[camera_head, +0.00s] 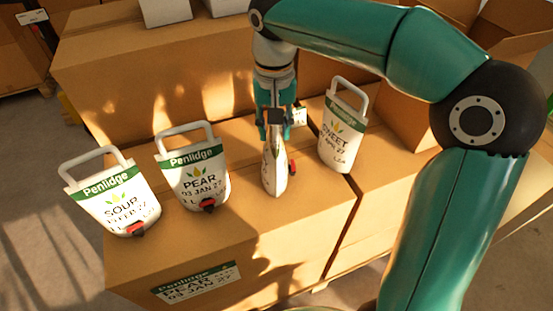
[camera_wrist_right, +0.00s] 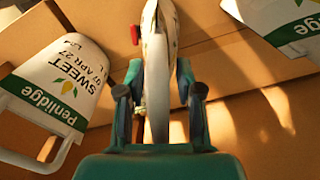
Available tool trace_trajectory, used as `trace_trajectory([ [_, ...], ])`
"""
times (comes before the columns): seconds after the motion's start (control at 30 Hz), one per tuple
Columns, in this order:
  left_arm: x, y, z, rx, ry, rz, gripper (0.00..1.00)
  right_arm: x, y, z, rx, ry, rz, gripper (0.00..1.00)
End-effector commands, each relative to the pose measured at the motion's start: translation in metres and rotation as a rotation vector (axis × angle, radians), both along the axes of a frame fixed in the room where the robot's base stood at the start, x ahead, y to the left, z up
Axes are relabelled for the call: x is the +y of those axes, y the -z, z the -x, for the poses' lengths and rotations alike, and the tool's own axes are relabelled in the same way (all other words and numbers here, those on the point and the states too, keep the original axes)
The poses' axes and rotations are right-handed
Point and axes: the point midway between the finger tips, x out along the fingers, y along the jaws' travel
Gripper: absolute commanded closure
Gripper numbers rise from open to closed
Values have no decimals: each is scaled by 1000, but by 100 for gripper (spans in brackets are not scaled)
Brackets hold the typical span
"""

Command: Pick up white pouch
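A white pouch (camera_head: 275,169) stands edge-on on the cardboard box top, with its red tap (camera_wrist_right: 135,35) to one side. My right gripper (camera_head: 275,131) points down over its upper part, one finger on each side. In the right wrist view, the pouch (camera_wrist_right: 155,65) runs between the two fingers, with gaps beside its narrow upper part. The fingers look open; contact at the tips is unclear. Other white pouches with green bands stand nearby: SOUR (camera_head: 115,200) and PEAR (camera_head: 194,178) to the left, SWEET (camera_head: 342,134) to the right. My left gripper is out of view.
The pouches stand on closed cardboard boxes (camera_head: 240,245), with a seam between boxes beside the SWEET pouch. A taller box (camera_head: 150,65) rises behind, and an open box (camera_head: 405,118) stands at right. The SWEET pouch (camera_wrist_right: 57,83) is close beside the right gripper.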

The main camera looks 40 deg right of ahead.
Motion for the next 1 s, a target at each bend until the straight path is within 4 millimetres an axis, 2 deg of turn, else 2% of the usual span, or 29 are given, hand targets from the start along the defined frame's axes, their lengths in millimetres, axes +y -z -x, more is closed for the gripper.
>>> trace_trajectory([
  [0.17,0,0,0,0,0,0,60,0,0,0,0,-1,0,66],
  [0.37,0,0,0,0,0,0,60,1,-1,0,0,-2,0,100],
  [1.0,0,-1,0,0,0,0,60,1,-3,-1,-4,-2,0,100],
])
